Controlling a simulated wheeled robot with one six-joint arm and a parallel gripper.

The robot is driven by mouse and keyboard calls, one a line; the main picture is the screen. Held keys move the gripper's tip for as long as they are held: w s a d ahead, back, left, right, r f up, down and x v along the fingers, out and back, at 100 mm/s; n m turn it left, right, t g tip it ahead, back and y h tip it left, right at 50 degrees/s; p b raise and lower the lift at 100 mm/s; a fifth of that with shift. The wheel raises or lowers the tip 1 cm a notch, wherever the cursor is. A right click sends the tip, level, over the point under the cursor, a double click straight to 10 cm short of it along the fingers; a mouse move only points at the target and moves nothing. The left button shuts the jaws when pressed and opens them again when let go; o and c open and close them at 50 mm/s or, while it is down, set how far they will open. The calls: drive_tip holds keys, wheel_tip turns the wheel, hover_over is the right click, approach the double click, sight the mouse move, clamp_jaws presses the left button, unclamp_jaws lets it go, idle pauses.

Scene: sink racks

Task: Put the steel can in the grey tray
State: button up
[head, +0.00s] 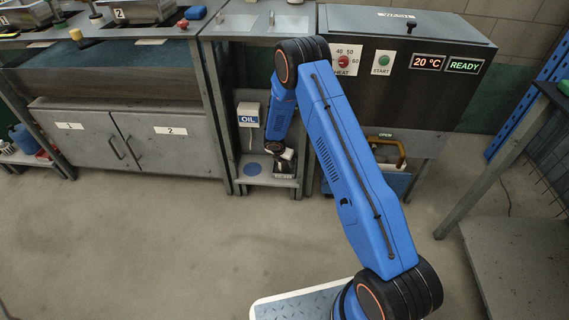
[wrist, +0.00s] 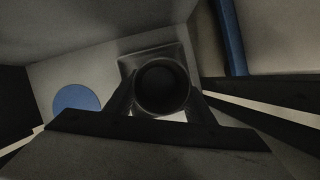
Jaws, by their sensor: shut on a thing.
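My gripper (head: 285,160) is down in the narrow bay under the counter, left of the dark wash unit. In the wrist view my gripper (wrist: 162,104) is shut on the steel can (wrist: 162,84), a dark, round, open-topped cylinder seen from above. Behind the can is a square grey holder or tray (wrist: 135,63), mostly covered by it. I cannot tell whether the can rests on it. In the head view a small dark labelled piece (head: 284,172) shows just below the gripper. I cannot clearly identify the grey tray.
A blue disc (head: 252,169) lies on the bay's low shelf and shows in the wrist view (wrist: 76,101). The OIL box (head: 249,115) hangs behind it. Cabinet walls stand close on both sides. A blue bin (head: 396,184) stands at right. The floor in front is clear.

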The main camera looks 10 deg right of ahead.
drive_tip(key=shift+w+f, duration=0.25)
drive_tip(key=shift+f, duration=0.2)
drive_tip(key=o, duration=0.9)
drive_tip(key=shift+f, duration=0.1)
drive_tip(key=v, duration=1.2)
drive_tip(key=shift+s, duration=0.1)
